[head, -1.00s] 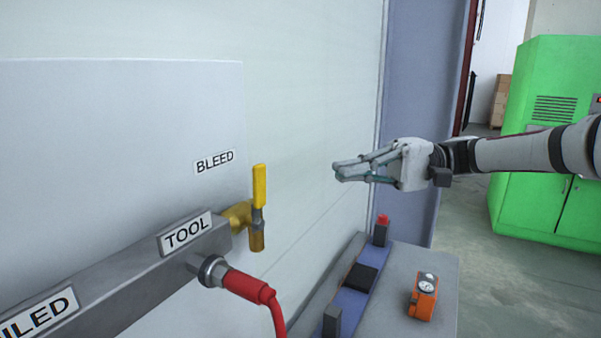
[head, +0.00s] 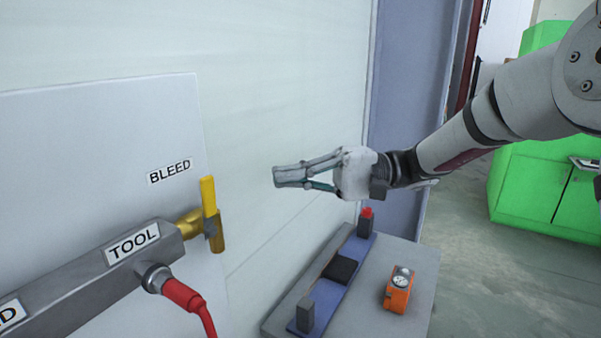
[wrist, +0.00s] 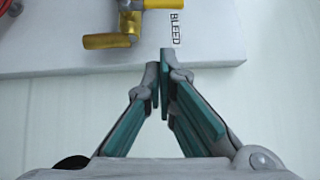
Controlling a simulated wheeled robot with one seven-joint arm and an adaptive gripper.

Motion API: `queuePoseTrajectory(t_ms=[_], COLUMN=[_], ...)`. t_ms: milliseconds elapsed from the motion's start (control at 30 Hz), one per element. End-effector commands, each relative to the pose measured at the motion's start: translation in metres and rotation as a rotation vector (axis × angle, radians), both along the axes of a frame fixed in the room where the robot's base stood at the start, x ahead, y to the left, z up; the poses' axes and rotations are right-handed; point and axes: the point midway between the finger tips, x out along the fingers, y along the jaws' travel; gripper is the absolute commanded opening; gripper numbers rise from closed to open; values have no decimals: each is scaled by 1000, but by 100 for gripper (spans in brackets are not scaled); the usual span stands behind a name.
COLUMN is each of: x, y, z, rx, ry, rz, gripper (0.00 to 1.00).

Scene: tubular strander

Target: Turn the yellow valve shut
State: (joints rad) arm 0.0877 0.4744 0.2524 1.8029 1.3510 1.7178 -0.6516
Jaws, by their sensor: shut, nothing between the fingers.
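The yellow valve handle (head: 209,196) stands upright on a brass valve body (head: 190,224) at the right end of the grey manifold, below the BLEED label (head: 170,171). My gripper (head: 277,177) is shut and empty. It is to the right of the handle and a little higher in the head view, clearly apart from it. In the wrist view the closed fingertips (wrist: 160,70) point toward the panel edge. The yellow handle (wrist: 164,4) is cut off at the top of that view, with the brass outlet (wrist: 108,41) just up and left of the fingertips.
A red hose (head: 185,297) plugs into the manifold under the TOOL label (head: 132,243). A grey bench (head: 355,318) below my gripper holds an orange gauge device (head: 398,290) and a blue fixture. A green cabinet (head: 545,185) stands at the back right. Space between valve and gripper is clear.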

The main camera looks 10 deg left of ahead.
Motion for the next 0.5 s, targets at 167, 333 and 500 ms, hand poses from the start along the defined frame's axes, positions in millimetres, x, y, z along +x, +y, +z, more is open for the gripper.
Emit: queuePoseTrajectory(t_ms=[167, 333, 500], x=[-17, -35, -52], y=[34, 54, 61], z=[3, 5, 6], rx=[0, -1, 1], ry=[1, 2, 1], rz=[5, 2, 2], gripper=[0, 0, 0])
